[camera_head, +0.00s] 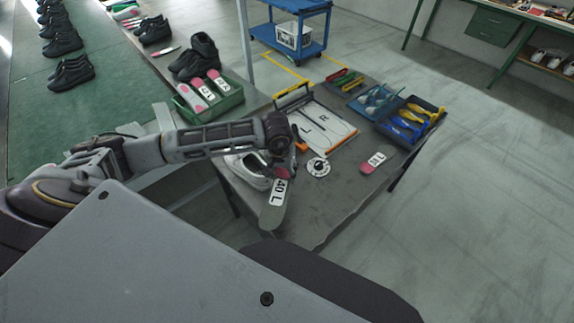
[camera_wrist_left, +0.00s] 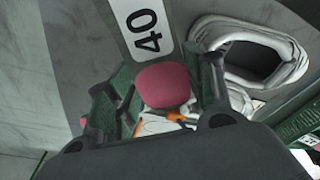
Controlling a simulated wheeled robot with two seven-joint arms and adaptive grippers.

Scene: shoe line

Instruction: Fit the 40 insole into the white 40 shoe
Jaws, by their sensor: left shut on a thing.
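The 40 L insole (camera_head: 271,213), grey with a white label and a pink end, hangs in my left gripper (camera_head: 288,165). In the left wrist view my left gripper (camera_wrist_left: 165,75) has its green-padded fingers on both sides of the insole's pink end (camera_wrist_left: 163,86), shut on it. The white shoe (camera_head: 246,173) stands on the grey table, just left of the insole in the head view and partly hidden by my arm. In the left wrist view its open collar (camera_wrist_left: 250,55) shows to the right, empty and apart from the insole. My right gripper is not in view.
Another labelled insole (camera_head: 373,162) lies on the table's right side. A round dial (camera_head: 318,167), a board marked L and R (camera_head: 325,128) and a blue tray of tools (camera_head: 437,108) are behind. A green crate (camera_head: 225,101) of insoles stands beyond my arm.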

